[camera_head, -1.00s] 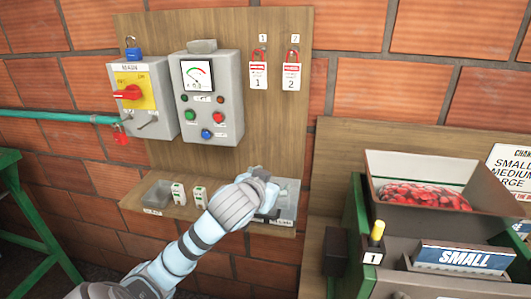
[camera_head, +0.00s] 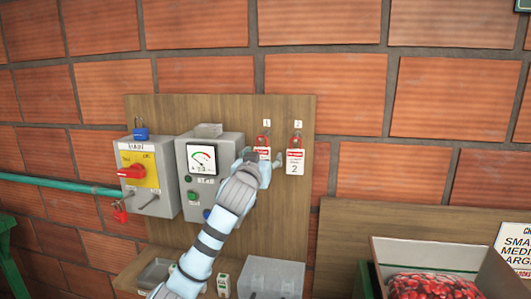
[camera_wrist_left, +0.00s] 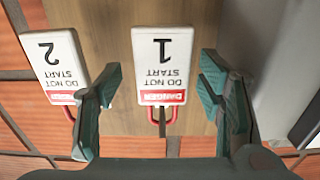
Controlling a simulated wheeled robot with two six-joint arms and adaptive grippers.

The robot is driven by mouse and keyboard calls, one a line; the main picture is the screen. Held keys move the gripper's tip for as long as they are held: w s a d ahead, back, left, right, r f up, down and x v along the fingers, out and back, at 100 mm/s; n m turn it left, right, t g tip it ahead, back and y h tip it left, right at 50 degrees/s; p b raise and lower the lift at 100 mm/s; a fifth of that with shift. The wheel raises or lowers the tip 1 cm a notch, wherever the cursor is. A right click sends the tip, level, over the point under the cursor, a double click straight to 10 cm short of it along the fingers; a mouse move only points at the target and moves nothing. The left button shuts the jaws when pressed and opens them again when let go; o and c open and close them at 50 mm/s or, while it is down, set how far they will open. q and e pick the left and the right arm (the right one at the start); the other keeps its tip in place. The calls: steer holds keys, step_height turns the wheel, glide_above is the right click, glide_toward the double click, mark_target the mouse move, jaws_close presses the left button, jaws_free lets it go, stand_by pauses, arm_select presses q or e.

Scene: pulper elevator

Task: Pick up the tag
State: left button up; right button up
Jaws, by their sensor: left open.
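Two white tags with red DANGER bands and red padlock-like shackles hang on the wooden board. Tag 1 (camera_head: 262,152) is partly hidden by my left gripper (camera_head: 264,160) in the head view. Tag 2 (camera_head: 295,161) hangs to its right, fully visible. In the left wrist view the tags appear upside down. Tag 1 (camera_wrist_left: 165,55) lies between the two open fingers of my left gripper (camera_wrist_left: 160,85), with a gap on both sides. Tag 2 (camera_wrist_left: 52,60) is beside the left finger, outside the jaws. My right gripper is not in view.
A grey meter box (camera_head: 201,155) stands on the board just left of my left gripper. A yellow-plated switch box (camera_head: 142,200) with a red handle is further left. Below are a shelf and a clear bin (camera_head: 270,278). A box of red berries (camera_head: 432,285) is at lower right.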

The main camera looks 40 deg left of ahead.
arm_select(q)
steer(key=shift+w+a, duration=0.3)
steer(key=shift+w, duration=0.1)
steer(key=shift+w+a+f, duration=0.1)
steer(key=shift+w+f, duration=0.05)
steer(key=shift+f, duration=0.05)
steer(key=shift+c, duration=0.2)
steer(key=shift+s+d+r, duration=0.15)
steer(key=shift+s+d, duration=0.05)
steer(key=shift+d, duration=0.05)
steer(key=c, duration=1.1)
steer(key=shift+w+a, duration=0.1)
steer(key=shift+a, duration=0.05)
